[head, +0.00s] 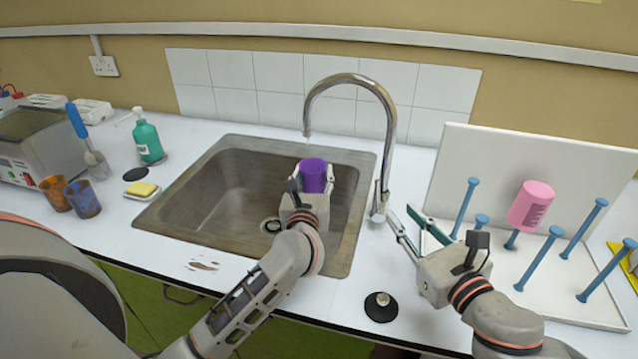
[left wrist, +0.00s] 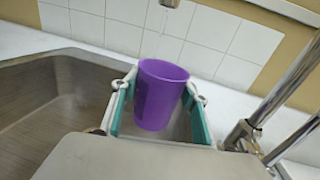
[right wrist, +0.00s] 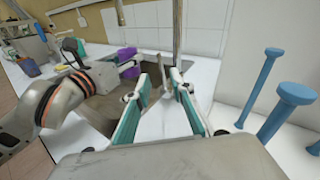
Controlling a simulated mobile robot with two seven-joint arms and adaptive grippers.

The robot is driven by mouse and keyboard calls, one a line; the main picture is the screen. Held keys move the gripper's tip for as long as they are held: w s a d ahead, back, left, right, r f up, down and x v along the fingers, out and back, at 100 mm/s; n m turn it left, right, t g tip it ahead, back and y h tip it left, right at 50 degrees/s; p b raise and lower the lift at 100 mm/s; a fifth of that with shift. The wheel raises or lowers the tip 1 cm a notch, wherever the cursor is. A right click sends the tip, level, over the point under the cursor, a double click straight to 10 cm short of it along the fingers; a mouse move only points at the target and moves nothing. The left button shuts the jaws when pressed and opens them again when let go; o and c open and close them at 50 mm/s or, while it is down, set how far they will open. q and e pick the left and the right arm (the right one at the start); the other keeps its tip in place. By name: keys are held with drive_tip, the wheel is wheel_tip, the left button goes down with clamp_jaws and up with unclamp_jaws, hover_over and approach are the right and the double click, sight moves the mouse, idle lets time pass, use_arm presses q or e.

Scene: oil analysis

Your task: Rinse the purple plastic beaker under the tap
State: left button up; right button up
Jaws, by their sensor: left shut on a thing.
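The purple plastic beaker (head: 313,176) is held upright above the sink (head: 220,185), below the tap's spout. My left gripper (head: 312,188) is shut on it; in the left wrist view the beaker (left wrist: 160,95) sits between the two teal finger pads. The chrome tap (head: 385,130) arches over the sink from its right side, and its spout end (left wrist: 170,3) shows above and beyond the beaker in the left wrist view. My right gripper (head: 420,232) is open and empty, right of the tap base.
A white drying rack (head: 450,190) with blue pegs stands right, a pink beaker (head: 531,205) on one peg. A black-based knob (head: 381,306) sits on the counter front. Left are a green bottle (head: 148,138), sponge (head: 142,190), two stained beakers (head: 82,198) and a brush (head: 78,122).

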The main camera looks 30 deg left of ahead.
sight(378, 199)
clamp_jaws()
drive_tip(key=s+a+m, duration=0.3)
drive_tip(key=a+m, duration=0.3)
drive_tip(key=m, duration=1.2)
drive_tip(key=f+x, duration=0.1)
drive_tip(key=x, duration=0.8)
drive_tip(key=shift+m+t+h, duration=0.3)
drive_tip(key=shift+m, duration=0.1)
drive_tip(key=shift+w+d+r, duration=0.1)
drive_tip(key=shift+w+d, duration=0.45)
drive_tip(key=shift+d, duration=0.35)
drive_tip(key=shift+w+d+r, duration=0.15)
drive_tip(key=shift+w+d, duration=0.45)
drive_tip(key=shift+d, duration=0.35)
